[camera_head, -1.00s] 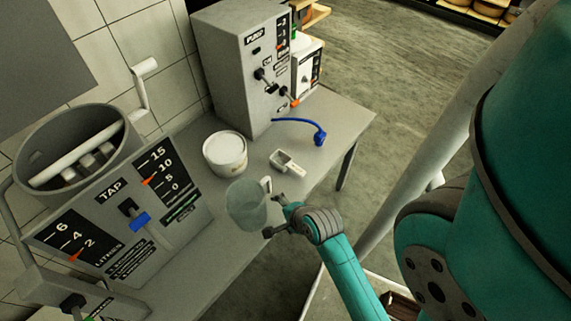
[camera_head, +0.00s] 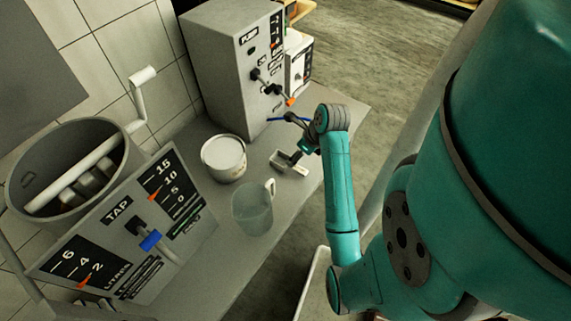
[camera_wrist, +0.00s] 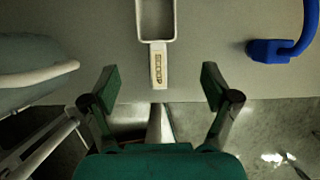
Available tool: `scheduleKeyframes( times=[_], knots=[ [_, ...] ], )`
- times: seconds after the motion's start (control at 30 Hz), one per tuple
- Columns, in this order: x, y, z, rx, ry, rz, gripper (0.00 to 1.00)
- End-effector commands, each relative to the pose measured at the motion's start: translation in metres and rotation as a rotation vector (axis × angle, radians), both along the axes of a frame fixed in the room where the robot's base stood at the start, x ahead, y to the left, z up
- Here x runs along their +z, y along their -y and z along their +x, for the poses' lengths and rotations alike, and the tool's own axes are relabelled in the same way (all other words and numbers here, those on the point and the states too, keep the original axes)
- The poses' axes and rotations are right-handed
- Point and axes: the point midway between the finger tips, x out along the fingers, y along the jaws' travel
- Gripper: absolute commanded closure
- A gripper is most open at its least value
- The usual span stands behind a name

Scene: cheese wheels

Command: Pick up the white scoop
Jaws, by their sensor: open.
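The white scoop lies on the grey table in the head view (camera_head: 290,163), its handle towards the table's front edge. In the wrist view the scoop's labelled handle (camera_wrist: 158,66) points down towards my gripper, and its square bowl is cut off by the top of the picture. My gripper (camera_wrist: 160,85) is open, with one green finger on each side of the handle's line. The fingertips lie a little short of the handle's sides, and nothing is between them. In the head view my gripper (camera_head: 298,137) is close above the scoop and partly hides it.
A clear jug (camera_head: 252,210) and a white tub (camera_head: 223,160) stand left of the scoop. A blue tap-like piece (camera_wrist: 275,51) is to the right in the wrist view. A grey pump box (camera_head: 225,70) stands behind. The table's front edge runs just under my gripper.

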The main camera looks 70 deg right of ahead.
Motion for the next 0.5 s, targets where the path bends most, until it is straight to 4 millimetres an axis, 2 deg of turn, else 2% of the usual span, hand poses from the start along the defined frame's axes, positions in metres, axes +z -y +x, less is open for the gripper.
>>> scheduleKeyframes(
  times=[0.2, 0.5],
  knots=[
    [-0.031, 0.001, 0.013, 0.004, -0.001, 0.001, 0.14],
    [-0.05, 0.003, 0.023, 0.005, -0.001, -0.001, 0.14]
  ],
)
